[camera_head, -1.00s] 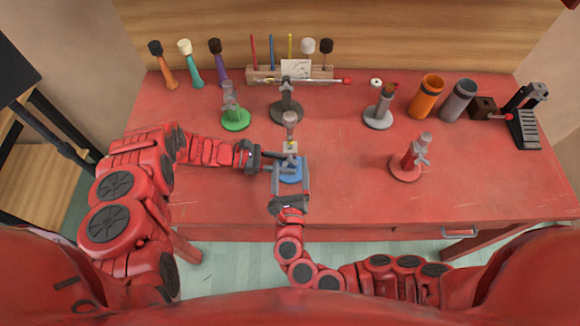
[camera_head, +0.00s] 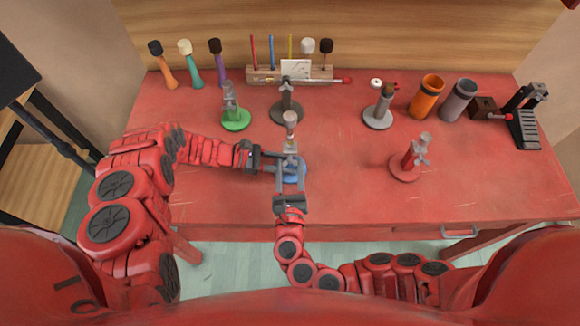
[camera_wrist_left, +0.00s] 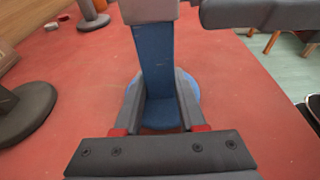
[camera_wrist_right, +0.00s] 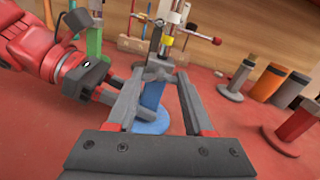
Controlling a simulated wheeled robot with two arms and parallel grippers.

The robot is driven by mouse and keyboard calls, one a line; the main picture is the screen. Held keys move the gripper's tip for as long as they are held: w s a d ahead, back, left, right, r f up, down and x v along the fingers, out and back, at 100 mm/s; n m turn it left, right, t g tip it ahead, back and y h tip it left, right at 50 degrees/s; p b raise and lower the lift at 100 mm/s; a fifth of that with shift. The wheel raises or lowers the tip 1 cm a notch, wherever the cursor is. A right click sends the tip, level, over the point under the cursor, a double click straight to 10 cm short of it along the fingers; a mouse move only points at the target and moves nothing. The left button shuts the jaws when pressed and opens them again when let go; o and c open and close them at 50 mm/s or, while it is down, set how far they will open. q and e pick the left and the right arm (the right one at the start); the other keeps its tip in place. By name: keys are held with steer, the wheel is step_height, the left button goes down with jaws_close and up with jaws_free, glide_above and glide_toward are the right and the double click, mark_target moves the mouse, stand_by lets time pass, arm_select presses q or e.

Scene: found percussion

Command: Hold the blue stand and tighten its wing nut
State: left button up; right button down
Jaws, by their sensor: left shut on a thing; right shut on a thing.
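The blue stand stands upright near the front of the table; its round blue base (camera_head: 298,172) shows behind my grippers. In the left wrist view, its blue post (camera_wrist_left: 155,60) is between my left gripper's fingers (camera_wrist_left: 157,88), which are shut on it. My left gripper (camera_head: 276,163) reaches in from the left, low on the post. My right gripper (camera_head: 290,166) comes from the front and is shut at the stand's grey wing nut (camera_wrist_right: 158,68), which shows between its fingertips (camera_wrist_right: 156,80) in the right wrist view. The fingers partly hide the nut and post.
A green stand (camera_head: 235,121), a dark stand (camera_head: 286,109) and a grey stand (camera_head: 377,117) stand farther back. A red stand (camera_head: 405,168) is to the right. Mallets and a wooden rack (camera_head: 262,75) line the back. The table's front right is clear.

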steer(key=shift+m, duration=0.7)
steer(key=shift+c, duration=1.4)
jaws_free()
steer(key=s, duration=1.2)
arm_select(q)
steer(key=o, duration=1.1)
steer(key=shift+c, duration=0.2)
